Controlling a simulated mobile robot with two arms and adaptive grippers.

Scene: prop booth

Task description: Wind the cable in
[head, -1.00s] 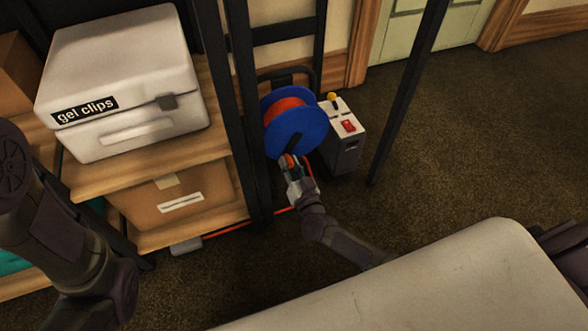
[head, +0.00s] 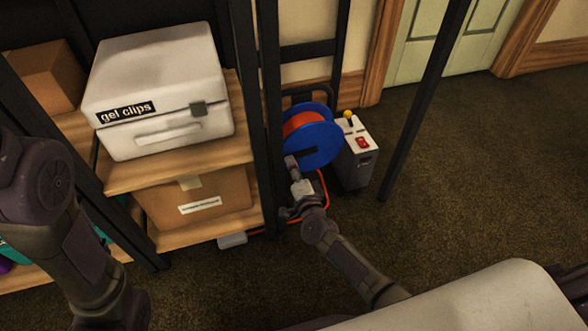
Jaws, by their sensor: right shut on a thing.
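The cable reel (head: 322,146) is blue and stands upright on the floor beside the shelf, with orange cable (head: 299,121) wound on it. A loose run of orange cable (head: 327,191) leaves the reel and lies along the floor toward the shelf's foot. A dark crank arm (head: 302,153) crosses the reel's face. My right gripper (head: 291,163) is at the reel's lower left edge, shut on the crank's handle, which its fingers mostly hide. My left arm comes in at the left, but its gripper is out of view.
A grey box with a red switch and yellow knob (head: 357,150) stands right of the reel. Black uprights (head: 268,110) stand close on the left and another pole (head: 424,100) at the right. A small grey block (head: 232,240) lies by the shelf. Carpet at right is clear.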

